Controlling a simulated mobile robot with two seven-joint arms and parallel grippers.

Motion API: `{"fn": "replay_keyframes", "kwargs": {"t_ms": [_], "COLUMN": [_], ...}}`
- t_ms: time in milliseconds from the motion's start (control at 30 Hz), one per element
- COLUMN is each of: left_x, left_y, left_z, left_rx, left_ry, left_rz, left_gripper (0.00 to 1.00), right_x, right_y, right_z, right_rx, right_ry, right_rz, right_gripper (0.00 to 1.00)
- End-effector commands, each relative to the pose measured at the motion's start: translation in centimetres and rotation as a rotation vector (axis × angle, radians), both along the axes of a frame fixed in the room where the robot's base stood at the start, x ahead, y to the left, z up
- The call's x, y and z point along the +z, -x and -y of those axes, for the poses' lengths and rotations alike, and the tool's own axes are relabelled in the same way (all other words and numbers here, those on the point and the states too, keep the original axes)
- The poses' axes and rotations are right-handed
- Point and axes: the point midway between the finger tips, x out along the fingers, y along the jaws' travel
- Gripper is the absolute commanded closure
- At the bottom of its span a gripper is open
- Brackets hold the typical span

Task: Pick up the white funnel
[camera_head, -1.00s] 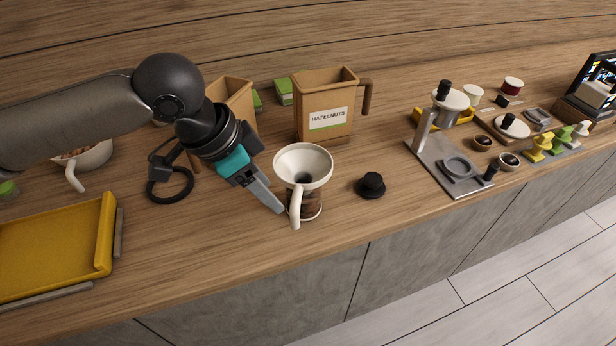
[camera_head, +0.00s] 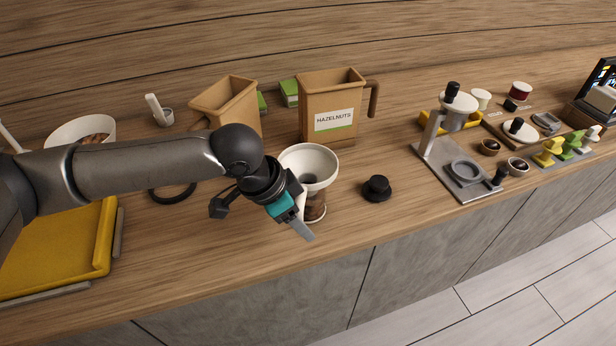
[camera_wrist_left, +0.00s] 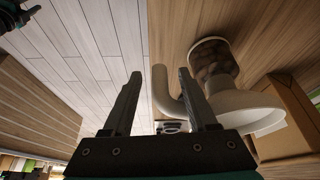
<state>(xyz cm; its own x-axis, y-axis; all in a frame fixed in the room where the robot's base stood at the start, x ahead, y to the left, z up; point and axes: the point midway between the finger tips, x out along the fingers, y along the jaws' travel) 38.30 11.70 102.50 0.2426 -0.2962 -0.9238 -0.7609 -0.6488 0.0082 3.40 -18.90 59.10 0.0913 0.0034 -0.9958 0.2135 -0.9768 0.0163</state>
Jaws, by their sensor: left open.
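The white funnel (camera_head: 311,164) sits upright on a brown-filled glass jar (camera_head: 316,206) near the counter's front edge. In the left wrist view the funnel (camera_wrist_left: 247,108) is right of the fingers, and the jar (camera_wrist_left: 213,62) is above it. My left gripper (camera_head: 303,228) is open at the funnel's front left. In the left wrist view its fingers (camera_wrist_left: 159,74) appear on either side of the funnel's curved handle (camera_wrist_left: 162,88); I cannot tell whether they touch it. In the head view my arm and gripper hide the handle. No gripper shows on the right in the head view.
A hazelnuts container (camera_head: 331,115) and an open brown container (camera_head: 228,104) stand behind the funnel. A black knobbed piece (camera_head: 376,189) lies to its right. A yellow tray (camera_head: 50,250) is at the left. A dark and teal part, perhaps mine, shows in the left wrist view's corner.

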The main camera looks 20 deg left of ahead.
Motion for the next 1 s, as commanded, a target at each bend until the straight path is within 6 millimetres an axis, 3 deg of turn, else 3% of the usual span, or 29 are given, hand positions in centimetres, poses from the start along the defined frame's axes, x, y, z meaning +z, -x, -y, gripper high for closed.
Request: {"fn": "replay_keyframes", "kwargs": {"t_ms": [133, 633, 1000], "left_x": [0.04, 0.06, 0.06], "left_y": [0.02, 0.02, 0.01], "left_z": [-0.01, -0.01, -0.03], "left_rx": [0.000, 0.000, 0.000], "left_ry": [0.000, 0.000, 0.000], "left_rz": [0.000, 0.000, 0.000], "left_gripper": [0.44, 1.00, 1.00], "right_x": [0.03, 0.02, 0.03], "right_y": [-0.02, -0.05, -0.06], "right_z": [0.03, 0.04, 0.04], "right_rx": [0.000, 0.000, -0.001], "right_ry": [0.000, 0.001, 0.001], "right_rz": [0.000, 0.000, 0.001], "right_gripper": [0.50, 0.50, 0.50]}}
